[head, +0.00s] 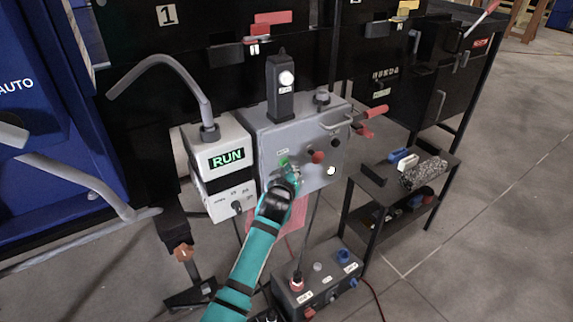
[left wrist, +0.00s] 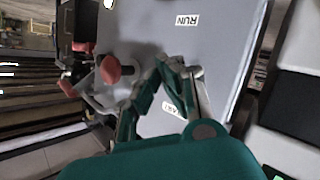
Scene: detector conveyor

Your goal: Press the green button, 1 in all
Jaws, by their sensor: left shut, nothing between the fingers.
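The grey control box (head: 262,128) has a sloping front panel with a small green button (head: 284,160) on its left part, partly covered by my gripper. My left gripper (head: 290,170) is shut and empty, with its fingertips at or very close to the button; I cannot tell whether they touch. In the left wrist view its fingers (left wrist: 165,65) are over the grey panel (left wrist: 150,30), near a white label reading RUN (left wrist: 187,20) and another label (left wrist: 177,112). The green button cannot be made out there. My right gripper is not in view.
A red knob (head: 317,157), a black knob (head: 334,143) and a lit white lamp (head: 331,171) sit right of the button. A white unit (head: 228,158) showing RUN stands left. A lower button box (head: 318,280) and a small black shelf (head: 400,180) stand nearby.

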